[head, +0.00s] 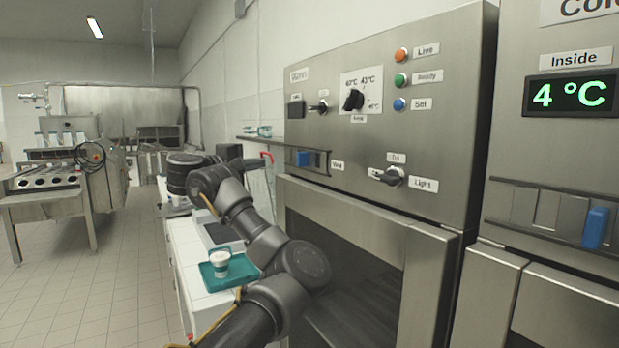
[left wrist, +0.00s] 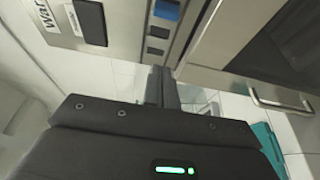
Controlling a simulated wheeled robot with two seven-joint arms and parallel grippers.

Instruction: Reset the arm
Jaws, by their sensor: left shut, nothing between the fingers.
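My left arm (head: 285,265) rises from the bottom of the head view, over the white counter, and bends towards the wall beside the steel warm cabinet (head: 450,130). My left gripper (head: 258,163) is at its far end, beside the cabinet's left side, small and partly hidden. In the left wrist view the left gripper's fingers (left wrist: 162,86) are together with nothing between them. They point towards the cabinet front, near a blue switch (left wrist: 167,10). My right gripper is not in view.
A white cup (head: 220,258) stands on a teal tray (head: 243,271) on the counter, close to my left arm. The cold cabinet (head: 515,130) at the right shows 4 °C. A steel machine (head: 60,195) stands at the left. Tiled floor between is clear.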

